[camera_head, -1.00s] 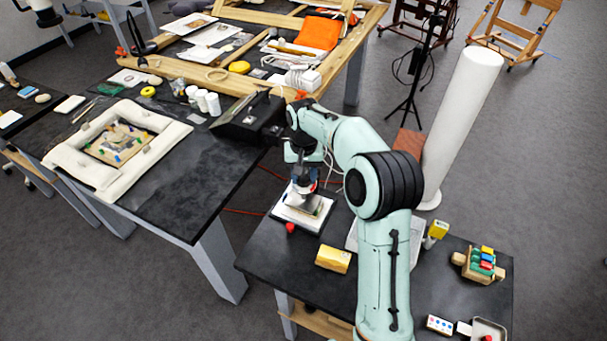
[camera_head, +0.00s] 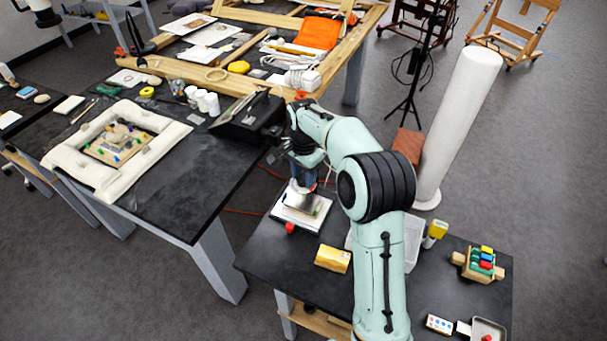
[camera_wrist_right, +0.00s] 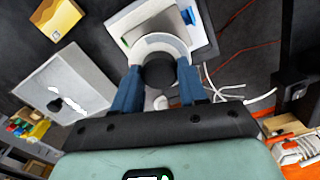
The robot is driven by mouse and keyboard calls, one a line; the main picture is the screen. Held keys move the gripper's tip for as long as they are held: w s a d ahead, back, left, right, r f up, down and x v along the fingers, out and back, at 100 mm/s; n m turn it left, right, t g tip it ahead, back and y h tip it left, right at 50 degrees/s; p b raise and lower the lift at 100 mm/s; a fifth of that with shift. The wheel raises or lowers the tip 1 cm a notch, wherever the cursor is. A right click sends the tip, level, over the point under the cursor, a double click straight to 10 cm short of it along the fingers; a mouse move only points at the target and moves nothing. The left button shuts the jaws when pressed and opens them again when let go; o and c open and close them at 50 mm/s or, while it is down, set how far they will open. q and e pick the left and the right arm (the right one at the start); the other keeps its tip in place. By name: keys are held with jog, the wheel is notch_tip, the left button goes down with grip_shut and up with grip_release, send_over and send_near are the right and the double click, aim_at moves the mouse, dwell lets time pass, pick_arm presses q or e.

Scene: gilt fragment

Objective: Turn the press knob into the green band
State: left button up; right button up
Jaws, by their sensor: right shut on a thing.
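My right gripper (camera_wrist_right: 157,92) is shut on the press knob (camera_wrist_right: 158,70), a dark round knob seen from above in the right wrist view. Its blue fingers stand on either side of the knob. A pale curved dial (camera_wrist_right: 158,42) lies around the far side of the knob. A small green mark (camera_wrist_right: 124,42) shows at the left edge of the press. I cannot make out the green band or the knob's pointer. In the head view my right gripper (camera_head: 303,184) reaches down over the grey press plate (camera_head: 303,202) on its white pad. My left gripper is not in view.
A red knob (camera_head: 290,228) and a yellow box (camera_head: 332,259) are near the press on the dark side table (camera_head: 285,262). A black case (camera_head: 248,122) stands on the large table behind. A white roll (camera_head: 462,125) stands right of my arm.

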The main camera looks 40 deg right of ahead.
aim_at(304, 177)
jog(key=shift+m, duration=0.4)
jog(key=o, duration=1.1)
jog(key=shift+c, duration=0.2)
notch_tip(304, 177, up, 13)
jog(key=shift+r, duration=0.2)
